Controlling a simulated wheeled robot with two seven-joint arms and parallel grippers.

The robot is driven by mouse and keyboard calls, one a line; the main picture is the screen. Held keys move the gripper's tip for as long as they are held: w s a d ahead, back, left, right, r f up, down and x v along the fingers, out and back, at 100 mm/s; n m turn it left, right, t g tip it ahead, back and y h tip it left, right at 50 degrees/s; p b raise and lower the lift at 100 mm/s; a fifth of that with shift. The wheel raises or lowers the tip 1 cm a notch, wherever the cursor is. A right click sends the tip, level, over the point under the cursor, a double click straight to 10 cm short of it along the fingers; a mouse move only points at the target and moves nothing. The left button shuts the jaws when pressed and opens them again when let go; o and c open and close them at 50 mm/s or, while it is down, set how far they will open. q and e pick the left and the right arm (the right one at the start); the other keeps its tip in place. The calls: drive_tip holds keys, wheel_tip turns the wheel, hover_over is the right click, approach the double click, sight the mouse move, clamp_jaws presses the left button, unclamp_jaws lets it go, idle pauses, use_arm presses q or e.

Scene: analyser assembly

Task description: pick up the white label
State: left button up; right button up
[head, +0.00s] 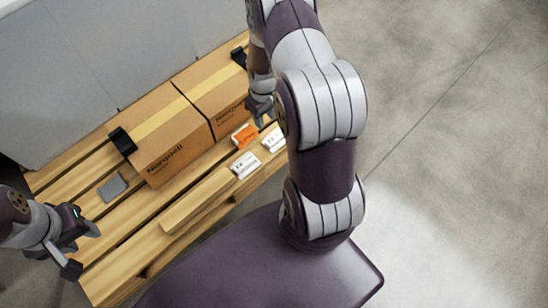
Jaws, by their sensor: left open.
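Two white labels with dark print lie flat on the wooden pallet (95,275). One white label (245,165) is nearer to me. The other white label (273,140) lies to its upper right, its right end partly hidden behind my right arm. My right gripper (262,112) points down just above and beyond the labels, near the boxes. Its fingers are small and partly covered by the arm, so I cannot tell whether they are apart. My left gripper (82,250) is open and empty over the pallet's left end, well away from the labels.
An orange label (244,135) lies beside the white ones. Two cardboard boxes (165,145) (215,88) stand behind, with black clips (123,141) (239,57) at their edges. A grey flat piece (113,186) lies at left. The pallet's front left is clear.

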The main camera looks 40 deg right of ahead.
drive_tip(key=b, duration=0.6)
approach(268, 141)
drive_tip(key=shift+s+a+f, duration=0.75)
drive_tip(key=shift+s+a, duration=0.05)
drive_tip(key=shift+s, duration=0.15)
wheel_tip(268, 141, down, 5)
drive_tip(key=b, duration=0.4)
drive_tip(key=shift+b, duration=0.3)
drive_tip(key=shift+r, duration=0.2)
clamp_jaws()
